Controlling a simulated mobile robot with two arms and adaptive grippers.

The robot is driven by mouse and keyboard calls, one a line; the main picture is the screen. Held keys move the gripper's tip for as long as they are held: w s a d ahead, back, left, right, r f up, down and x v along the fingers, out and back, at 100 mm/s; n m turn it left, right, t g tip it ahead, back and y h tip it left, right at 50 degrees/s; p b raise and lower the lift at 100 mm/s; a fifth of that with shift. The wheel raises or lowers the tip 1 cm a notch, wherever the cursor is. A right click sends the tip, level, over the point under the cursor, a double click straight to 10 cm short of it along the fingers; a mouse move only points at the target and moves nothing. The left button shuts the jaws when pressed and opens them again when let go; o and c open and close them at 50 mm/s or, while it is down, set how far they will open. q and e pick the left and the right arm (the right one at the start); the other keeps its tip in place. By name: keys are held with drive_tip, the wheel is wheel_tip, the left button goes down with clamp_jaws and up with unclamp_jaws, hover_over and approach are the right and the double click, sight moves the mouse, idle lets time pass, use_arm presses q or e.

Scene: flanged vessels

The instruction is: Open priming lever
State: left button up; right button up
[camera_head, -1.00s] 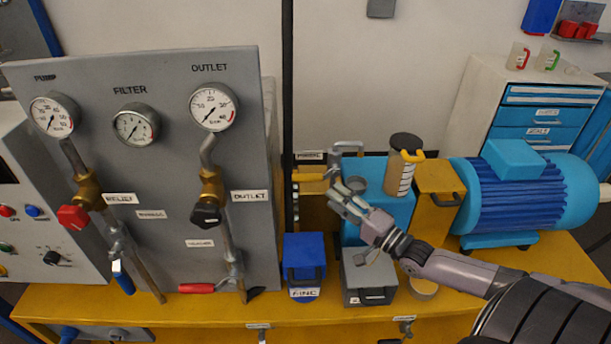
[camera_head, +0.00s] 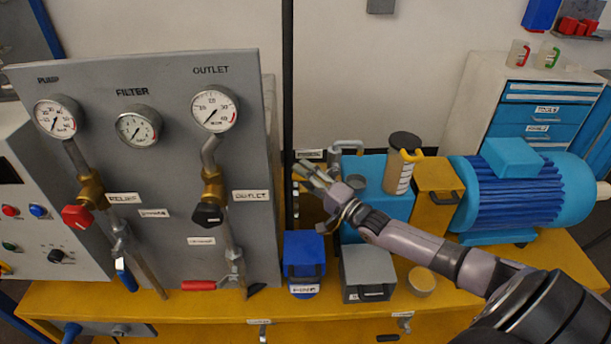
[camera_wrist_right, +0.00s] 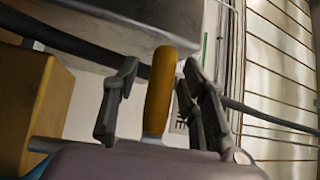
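The priming lever's yellow handle (camera_wrist_right: 160,88) stands upright between the fingers of my right gripper (camera_wrist_right: 165,105) in the right wrist view. The fingers are open on either side of it, with a clear gap on the left and a smaller one on the right. In the head view my right gripper (camera_head: 316,176) is at the small label (camera_head: 311,155) beside the grey panel, and its fingers mostly cover the lever there. Whether any finger touches the handle cannot be told. My left gripper is not in view.
The gauge panel (camera_head: 155,240) stands left of my right gripper. The blue pump tank (camera_head: 390,205), a clear-sided cup with a dark lid (camera_head: 400,170) and the blue motor (camera_head: 515,195) are to the right. A blue box (camera_head: 304,255) and a grey box (camera_head: 367,268) sit in front.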

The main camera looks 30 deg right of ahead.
clamp_jaws()
idle(0.3)
idle(0.5)
